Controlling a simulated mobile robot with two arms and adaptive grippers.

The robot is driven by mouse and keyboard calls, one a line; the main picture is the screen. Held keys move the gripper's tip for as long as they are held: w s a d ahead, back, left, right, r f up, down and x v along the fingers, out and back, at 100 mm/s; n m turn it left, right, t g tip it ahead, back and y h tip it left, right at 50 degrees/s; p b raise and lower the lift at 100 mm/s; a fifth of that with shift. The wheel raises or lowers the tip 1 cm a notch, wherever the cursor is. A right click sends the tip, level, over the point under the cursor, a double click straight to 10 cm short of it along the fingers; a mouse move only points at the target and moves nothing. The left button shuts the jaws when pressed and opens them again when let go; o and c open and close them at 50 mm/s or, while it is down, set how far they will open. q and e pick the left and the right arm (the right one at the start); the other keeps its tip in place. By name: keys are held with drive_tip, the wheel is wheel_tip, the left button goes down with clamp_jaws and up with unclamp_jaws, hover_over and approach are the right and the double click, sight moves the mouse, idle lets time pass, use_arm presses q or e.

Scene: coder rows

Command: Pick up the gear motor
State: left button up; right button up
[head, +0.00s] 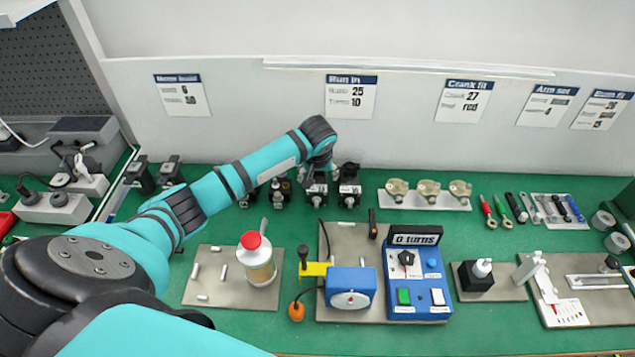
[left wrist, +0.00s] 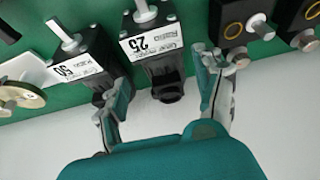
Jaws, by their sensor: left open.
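Black gear motors with silver shafts stand in a row on the green bench by the back wall. The motor labelled 25 (left wrist: 152,50) lies between the parted fingers of my open left gripper (left wrist: 163,80) in the left wrist view. I cannot tell whether either finger touches it. In the head view my left gripper (head: 318,168) hangs over that motor (head: 316,191) and partly hides it. The motor labelled 50 (left wrist: 87,62) stands beside it, just outside one finger; it also shows in the head view (head: 349,187). My right gripper is not in view.
Motors with orange rings (left wrist: 245,20) stand close to the other finger. A plate with beige crank parts (head: 428,190) lies to the right. In front are a bottle with a red cap (head: 256,260) and a blue counter box (head: 414,275). A Run in card (head: 350,97) hangs behind.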

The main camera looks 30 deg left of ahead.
sight(318, 178)
use_arm(q)
drive_tip(key=x, duration=0.5)
drive_tip(key=shift+s+a+f+p, duration=0.1)
drive_tip(key=shift+a+f+p, duration=0.05)
drive_tip(key=shift+f+p, duration=0.2)
drive_tip(key=c, duration=1.1)
drive_tip(key=shift+o, duration=0.2)
drive_tip(key=shift+r, duration=0.15)
